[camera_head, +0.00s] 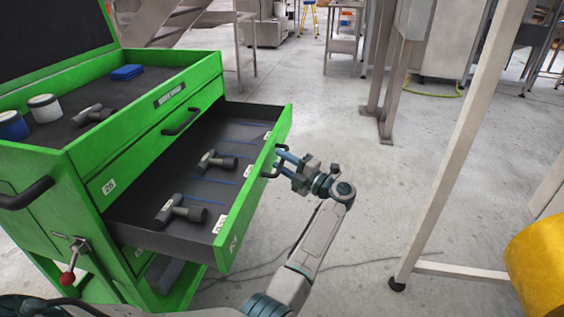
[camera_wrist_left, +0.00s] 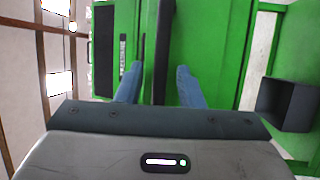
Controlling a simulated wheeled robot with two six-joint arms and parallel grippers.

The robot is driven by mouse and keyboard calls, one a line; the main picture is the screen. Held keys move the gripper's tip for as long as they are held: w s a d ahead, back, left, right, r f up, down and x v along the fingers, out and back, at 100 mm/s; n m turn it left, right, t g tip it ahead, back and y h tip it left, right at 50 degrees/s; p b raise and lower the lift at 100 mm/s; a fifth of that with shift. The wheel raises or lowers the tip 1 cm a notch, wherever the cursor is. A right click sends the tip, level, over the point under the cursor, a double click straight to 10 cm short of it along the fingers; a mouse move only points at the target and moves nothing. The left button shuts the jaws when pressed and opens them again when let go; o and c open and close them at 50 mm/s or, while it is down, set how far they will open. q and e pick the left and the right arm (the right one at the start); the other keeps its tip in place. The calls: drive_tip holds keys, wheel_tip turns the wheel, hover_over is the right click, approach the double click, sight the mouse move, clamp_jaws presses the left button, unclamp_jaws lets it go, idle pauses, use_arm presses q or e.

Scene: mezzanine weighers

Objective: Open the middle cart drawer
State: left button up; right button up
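The green cart (camera_head: 72,166) stands at the left in the head view. One of its drawers (camera_head: 256,190), below a closed top drawer with a black handle (camera_head: 180,122), is pulled well out. It holds two grey hammer-like tools (camera_head: 180,211) and blue divider lines. The open drawer's dark handle (camera_head: 268,167) is on its front face. My left gripper (camera_head: 284,154) is at this handle, outside the drawer front. In the left wrist view its blue fingers (camera_wrist_left: 158,86) are apart, with a dark upright band between them and gaps beside it. My right gripper is not in view.
The cart top carries white-lidded jars (camera_head: 45,108), a blue block (camera_head: 127,72) and another tool (camera_head: 92,114). A red-knobbed lever (camera_head: 68,277) sticks out at the cart's side. A metal frame leg (camera_head: 455,150) and a yellow roll (camera_head: 540,265) stand right.

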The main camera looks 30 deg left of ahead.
use_arm(q)
drive_tip(key=v, duration=0.7)
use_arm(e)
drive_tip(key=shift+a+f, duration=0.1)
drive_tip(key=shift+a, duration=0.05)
use_arm(q)
drive_tip(key=shift+f, duration=0.1)
